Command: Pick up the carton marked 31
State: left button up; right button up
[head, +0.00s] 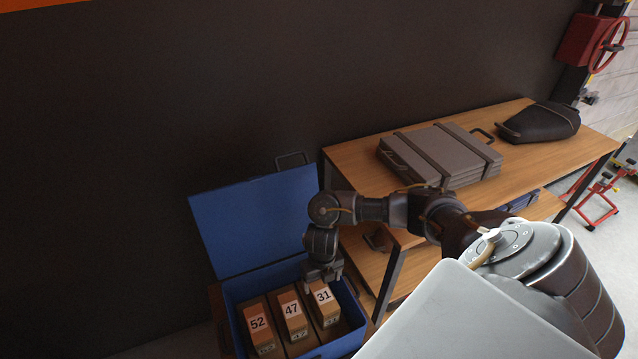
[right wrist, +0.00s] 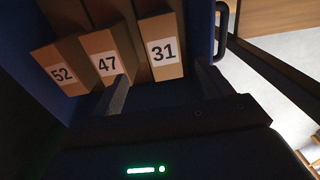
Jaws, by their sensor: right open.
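The carton marked 31 (head: 324,296) stands at the right end of a row of brown cartons inside a blue box (head: 357,318). In the right wrist view the carton marked 31 (right wrist: 163,57) is in front of my right gripper (right wrist: 160,90). One finger shows near the carton marked 47 (right wrist: 108,62), the other right of carton 31. In the head view my right gripper (head: 322,278) points down at the back edge of carton 31, its fingers partly hidden. It is open, and I see no grip on the carton. My left gripper is not in view.
The cartons marked 52 (head: 257,324) and 47 (head: 291,309) stand left of carton 31. The box's raised blue lid (head: 255,222) is behind them. A wooden bench (head: 350,157) with a grey case (head: 440,153) and a dark bag (head: 540,122) is at right.

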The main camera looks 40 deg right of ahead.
aim_at(324, 296)
jog(key=shift+s+d+f+b, duration=0.1)
jog(key=shift+s+f+b, duration=0.2)
jog(key=shift+f, duration=0.4)
notch_tip(324, 296, down, 4)
jog(key=shift+d+r+b, duration=0.1)
jog(key=shift+r+b, duration=0.1)
jog(key=shift+b, duration=0.2)
jog(key=shift+w+f, duration=0.1)
jog(key=shift+f, duration=0.25)
notch_tip(324, 296, down, 5)
jog(key=shift+f, duration=0.1)
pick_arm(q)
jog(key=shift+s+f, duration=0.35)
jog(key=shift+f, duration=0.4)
pick_arm(e)
jog(key=c, duration=1.2)
